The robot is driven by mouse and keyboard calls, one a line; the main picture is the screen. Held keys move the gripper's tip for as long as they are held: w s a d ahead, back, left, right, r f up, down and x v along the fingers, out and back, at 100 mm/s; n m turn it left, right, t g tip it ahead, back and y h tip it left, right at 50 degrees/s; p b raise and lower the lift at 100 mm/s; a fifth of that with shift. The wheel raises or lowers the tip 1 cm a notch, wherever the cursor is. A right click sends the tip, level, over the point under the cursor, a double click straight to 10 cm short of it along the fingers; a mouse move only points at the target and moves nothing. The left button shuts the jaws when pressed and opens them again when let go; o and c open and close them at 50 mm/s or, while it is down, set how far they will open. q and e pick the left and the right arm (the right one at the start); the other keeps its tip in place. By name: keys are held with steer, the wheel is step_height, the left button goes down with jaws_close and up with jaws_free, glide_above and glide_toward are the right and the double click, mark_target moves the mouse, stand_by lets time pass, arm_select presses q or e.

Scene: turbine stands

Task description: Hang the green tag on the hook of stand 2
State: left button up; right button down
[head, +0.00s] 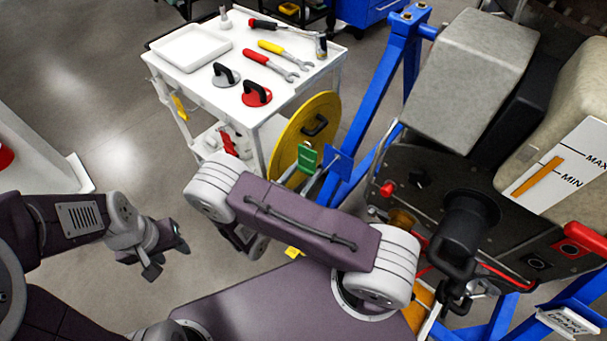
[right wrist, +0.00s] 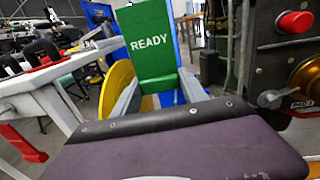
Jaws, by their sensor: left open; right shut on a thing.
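The green tag (head: 307,158) is upright near the yellow disc in the head view. In the right wrist view the tag (right wrist: 147,45) reads "READY" and stands between the grey fingers of my right gripper (right wrist: 158,88), which is shut on its lower part. In the head view my right forearm hides most of that gripper. My left gripper (head: 165,261) is open and empty at the lower left, away from the tag. A blue stand frame (head: 399,68) rises behind and right of the tag. I cannot make out a hook or a stand number.
A white cart (head: 205,78) with tools stands at the back left. A yellow disc (head: 292,137) with a black handle is beside it. A blue plate (head: 341,161) is just right of the tag. A dark machine panel (head: 405,160) with knobs is on the right. Open floor lies left.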

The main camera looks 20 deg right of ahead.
steer(key=d+f+m+g+h+b, duration=0.1)
steer(key=d+f+b, duration=0.2)
steer(key=f+b, duration=1.5)
step_height(320, 180, down, 2)
steer(key=shift+w+f+g, duration=0.2)
steer(key=shift+w+g, duration=0.2)
steer(key=shift+w, duration=0.05)
steer(key=shift+b+x, duration=0.3)
steer(key=shift+x, duration=2.1)
steer(key=shift+c, duration=1.9)
jaws_free()
steer(key=shift+a, duration=0.1)
steer(key=v, duration=0.7)
steer(key=shift+p, duration=0.35)
